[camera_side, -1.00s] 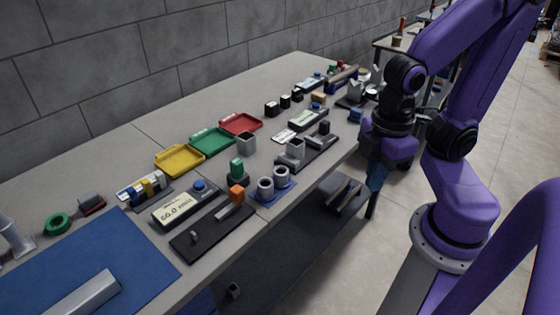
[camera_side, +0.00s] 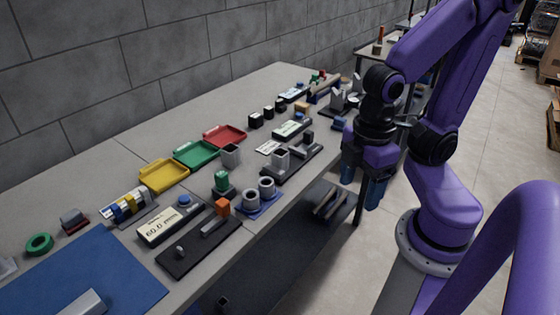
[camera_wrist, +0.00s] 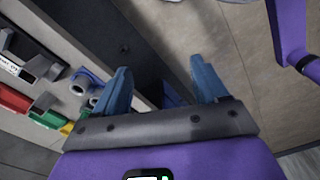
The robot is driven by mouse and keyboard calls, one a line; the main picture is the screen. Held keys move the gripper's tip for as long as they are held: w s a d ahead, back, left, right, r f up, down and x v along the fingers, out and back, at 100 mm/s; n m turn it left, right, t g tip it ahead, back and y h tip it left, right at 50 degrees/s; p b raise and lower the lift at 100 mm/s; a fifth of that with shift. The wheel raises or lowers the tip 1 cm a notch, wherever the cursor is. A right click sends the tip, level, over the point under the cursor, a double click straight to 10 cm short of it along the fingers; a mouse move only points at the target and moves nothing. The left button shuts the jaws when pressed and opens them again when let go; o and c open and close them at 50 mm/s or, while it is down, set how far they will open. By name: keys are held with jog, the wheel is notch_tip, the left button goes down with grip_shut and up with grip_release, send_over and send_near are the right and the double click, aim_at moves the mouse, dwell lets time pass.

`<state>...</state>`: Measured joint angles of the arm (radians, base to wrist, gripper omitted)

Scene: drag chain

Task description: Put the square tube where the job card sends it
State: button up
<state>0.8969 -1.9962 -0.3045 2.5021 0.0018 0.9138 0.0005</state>
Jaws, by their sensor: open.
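A short grey square tube (camera_side: 230,155) stands upright, its open end up, on the bench beside the red tray (camera_side: 237,129) and the green tray (camera_side: 207,146). A second grey square hollow piece (camera_side: 281,158) is on a dark fixture to its right. A small white card (camera_side: 268,147) lies behind that fixture; its writing is too small to read, and I cannot tell if it is the job card. My gripper (camera_side: 362,184) is off the bench's front edge, right of the tube. In the wrist view its blue fingers (camera_wrist: 160,82) are apart, with nothing between them.
A yellow tray (camera_side: 163,176) is left of the green one. A blue mat (camera_side: 100,265) lies at left.

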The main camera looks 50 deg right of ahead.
notch_tip(320, 180, up, 3)
jog(key=m, duration=3.1)
send_over(280, 158)
jog(key=w+d, duration=0.1)
jog(key=d, duration=0.1)
jog(key=f, duration=1.7)
jog(key=shift+w, duration=0.2)
jog(key=c, duration=1.2)
jog(key=shift+c, duration=0.2)
jog(key=shift+r, duration=0.1)
